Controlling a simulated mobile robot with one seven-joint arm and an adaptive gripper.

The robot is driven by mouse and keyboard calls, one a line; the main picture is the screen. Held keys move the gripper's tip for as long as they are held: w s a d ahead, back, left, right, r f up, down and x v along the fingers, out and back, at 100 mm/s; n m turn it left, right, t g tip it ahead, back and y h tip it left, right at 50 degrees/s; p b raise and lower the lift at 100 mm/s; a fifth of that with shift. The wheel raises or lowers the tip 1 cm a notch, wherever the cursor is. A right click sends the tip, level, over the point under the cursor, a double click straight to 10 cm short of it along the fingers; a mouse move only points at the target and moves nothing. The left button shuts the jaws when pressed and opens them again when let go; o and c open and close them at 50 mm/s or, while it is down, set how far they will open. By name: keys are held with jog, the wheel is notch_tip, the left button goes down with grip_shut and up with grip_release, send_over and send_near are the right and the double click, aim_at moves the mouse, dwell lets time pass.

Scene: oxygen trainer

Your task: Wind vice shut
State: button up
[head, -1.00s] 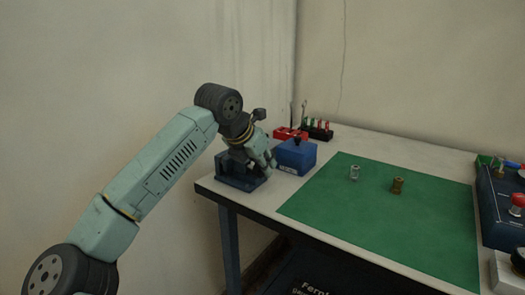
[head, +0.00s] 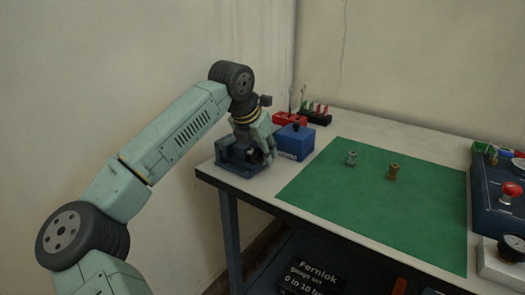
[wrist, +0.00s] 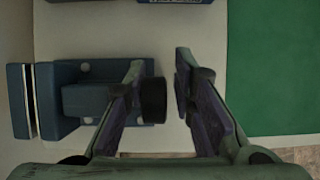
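The blue vice (head: 228,158) stands at the bench's left corner. In the wrist view its body (wrist: 85,98) lies left of my gripper, with a narrow pale strip between its jaws at far left. A round black part (wrist: 153,101), apparently the vice's screw end or knob, is at its right side. My gripper (wrist: 162,62) points down over it, fingers apart. The black part lies between the fingers in the picture, close to the left finger and apart from the right one. Contact cannot be told. In the head view my gripper (head: 268,158) hides part of the vice.
A blue box (head: 296,143) with a dark knob stands right behind the vice. Red (head: 290,119) and black (head: 316,117) holders stand behind it. A green mat (head: 385,205) carries two small fittings. A blue panel (head: 497,205) is at right.

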jog(key=shift+o, duration=0.2)
jog(key=shift+s+a+r, duration=0.1)
jog(key=shift+a+r, duration=0.05)
jog(key=shift+r, duration=0.35)
jog(key=v, duration=1.1)
